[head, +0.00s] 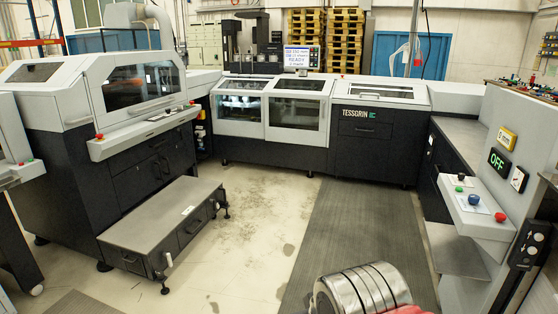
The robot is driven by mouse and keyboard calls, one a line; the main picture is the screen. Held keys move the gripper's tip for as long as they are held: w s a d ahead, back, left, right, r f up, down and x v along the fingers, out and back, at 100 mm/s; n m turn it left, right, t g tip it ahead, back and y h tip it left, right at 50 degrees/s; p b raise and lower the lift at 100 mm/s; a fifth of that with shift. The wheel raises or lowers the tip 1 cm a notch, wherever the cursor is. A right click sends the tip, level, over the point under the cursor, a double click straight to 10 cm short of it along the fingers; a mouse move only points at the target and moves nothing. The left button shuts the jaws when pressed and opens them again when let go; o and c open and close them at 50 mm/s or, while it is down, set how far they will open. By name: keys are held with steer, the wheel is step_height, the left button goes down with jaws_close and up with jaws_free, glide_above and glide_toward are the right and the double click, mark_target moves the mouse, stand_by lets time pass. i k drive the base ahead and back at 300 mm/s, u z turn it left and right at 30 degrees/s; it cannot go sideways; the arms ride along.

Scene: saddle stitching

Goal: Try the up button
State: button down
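Right of the display is a small white plate (519,180) with a dark mark too small to read. A black upright unit (530,247) at the right edge carries small pale round spots, perhaps buttons. The sloped ledge below the display (484,215) holds a green button (459,188), a blue knob (474,199) and a red button (501,217). My gripper is not in view.
A ribbed metal cylinder with a red part (362,292) fills the bottom centre, probably mine. A dark mat (345,225) leads to the stitching machine (275,110). A low grey platform (165,215) stands left. The floor between (265,210) is clear.

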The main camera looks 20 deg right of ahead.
mark_target(538, 236)
steer(key=z, duration=0.3)
steer(key=i, duration=0.8)
steer(key=z, duration=0.85)
steer(key=i, duration=0.6)
steer(key=z, duration=0.8)
steer(key=i, duration=0.8)
steer(key=z, duration=0.45)
